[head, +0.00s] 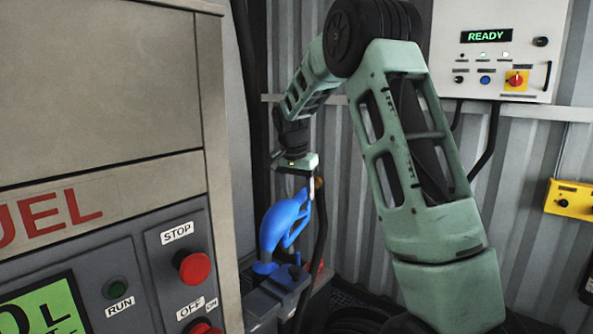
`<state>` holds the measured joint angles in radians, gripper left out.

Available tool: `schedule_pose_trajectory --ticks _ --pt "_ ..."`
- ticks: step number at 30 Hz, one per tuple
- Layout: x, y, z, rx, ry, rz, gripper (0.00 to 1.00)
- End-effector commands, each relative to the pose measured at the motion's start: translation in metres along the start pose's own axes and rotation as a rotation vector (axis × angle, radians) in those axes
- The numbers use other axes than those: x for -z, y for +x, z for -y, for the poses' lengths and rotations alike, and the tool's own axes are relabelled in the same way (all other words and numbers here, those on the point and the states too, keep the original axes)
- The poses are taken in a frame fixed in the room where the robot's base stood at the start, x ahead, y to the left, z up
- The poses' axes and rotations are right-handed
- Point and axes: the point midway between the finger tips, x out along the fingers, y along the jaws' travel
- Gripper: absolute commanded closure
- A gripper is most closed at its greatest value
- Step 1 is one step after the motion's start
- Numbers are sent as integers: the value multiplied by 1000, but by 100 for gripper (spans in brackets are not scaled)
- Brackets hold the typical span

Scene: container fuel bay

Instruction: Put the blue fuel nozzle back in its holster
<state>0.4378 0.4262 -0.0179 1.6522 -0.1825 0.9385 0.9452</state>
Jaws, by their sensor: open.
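The blue fuel nozzle (279,226) stands upright beyond the fuel dispenser, with its lower end at the dark grey holster (272,291). It appears seated in the holster, though its spout is hidden. A dark hose runs down beside the nozzle from near a brass-coloured fitting. My gripper (302,176) is just above and behind the top right of the nozzle. It is open, and its fingers are small and partly hidden by the nozzle. I cannot tell whether they touch it.
The fuel dispenser (110,130) fills the left side, with red STOP (194,268) and green RUN (116,289) buttons. A white control box reading READY (498,50) hangs on the corrugated wall. A yellow box (571,199) is at the right edge.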

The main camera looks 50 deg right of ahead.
Motion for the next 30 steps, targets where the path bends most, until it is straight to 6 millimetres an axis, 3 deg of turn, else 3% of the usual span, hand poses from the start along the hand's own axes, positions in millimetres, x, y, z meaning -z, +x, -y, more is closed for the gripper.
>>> schedule_pose_trajectory --ticks 5,21,30 --pt "0 -27 1 6 -1 -4 46" --pt "0 -147 1 5 0 -3 46" --pt "0 -171 0 2 0 -1 46"
